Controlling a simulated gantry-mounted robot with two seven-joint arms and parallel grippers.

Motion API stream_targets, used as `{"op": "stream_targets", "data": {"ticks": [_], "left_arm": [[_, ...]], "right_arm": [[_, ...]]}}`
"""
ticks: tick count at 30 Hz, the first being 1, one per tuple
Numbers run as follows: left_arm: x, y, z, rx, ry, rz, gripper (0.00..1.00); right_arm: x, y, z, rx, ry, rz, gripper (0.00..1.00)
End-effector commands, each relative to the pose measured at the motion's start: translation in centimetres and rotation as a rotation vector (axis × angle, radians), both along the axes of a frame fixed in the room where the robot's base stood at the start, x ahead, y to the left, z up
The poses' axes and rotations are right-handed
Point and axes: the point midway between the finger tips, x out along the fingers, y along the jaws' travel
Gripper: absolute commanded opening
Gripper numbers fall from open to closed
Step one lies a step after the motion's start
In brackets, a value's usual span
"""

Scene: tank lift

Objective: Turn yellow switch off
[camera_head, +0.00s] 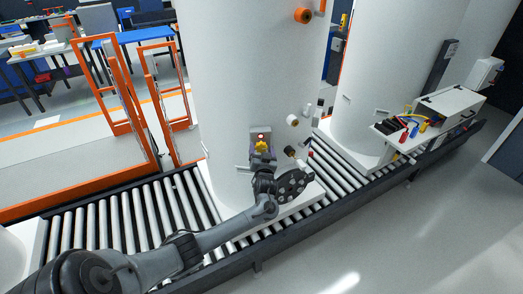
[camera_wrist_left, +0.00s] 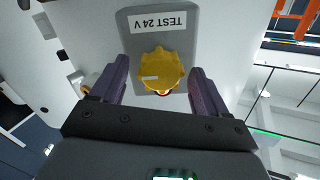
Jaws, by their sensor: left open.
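The yellow switch is a scalloped round knob (camera_wrist_left: 160,68) on a grey box (camera_wrist_left: 184,42) labelled "TEST 24 V", upside down in the left wrist view. In the head view, the yellow switch (camera_head: 262,146) shows on the front of the white tank (camera_head: 225,80), below a red round part (camera_head: 261,136). My left gripper (camera_head: 262,153) is right at the switch. In the left wrist view, its open purple fingers (camera_wrist_left: 160,74) stand on either side of the knob, with a gap on each side. A small white mark shows on the knob. My right gripper is not in view.
The tank stands on a roller conveyor (camera_head: 115,222). A second white tank (camera_head: 385,75) stands to the right, near a white table with coloured tools (camera_head: 418,128). Orange frames (camera_head: 115,100) stand on the left. White and orange fittings (camera_head: 292,120) stick out right of the switch.

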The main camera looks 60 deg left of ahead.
Motion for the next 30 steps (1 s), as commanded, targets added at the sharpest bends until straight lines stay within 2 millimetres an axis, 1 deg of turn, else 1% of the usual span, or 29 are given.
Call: {"op": "stream_targets", "data": {"ticks": [3,11,21,22,30], "left_arm": [[0.15,0.35,0.01,0.000,0.000,0.001,0.75],[0.16,0.39,0.00,0.000,0.000,0.001,0.75],[0.16,0.37,-0.01,0.000,0.000,0.000,0.23],[0.16,0.37,0.00,0.000,0.000,0.000,0.19],[0.16,0.36,-0.08,-0.013,-0.025,0.001,0.19]], "right_arm": [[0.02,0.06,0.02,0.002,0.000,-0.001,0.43],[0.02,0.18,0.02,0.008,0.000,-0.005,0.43],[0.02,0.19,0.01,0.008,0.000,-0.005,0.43],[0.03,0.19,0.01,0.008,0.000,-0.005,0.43],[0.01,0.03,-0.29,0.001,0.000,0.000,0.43]]}}
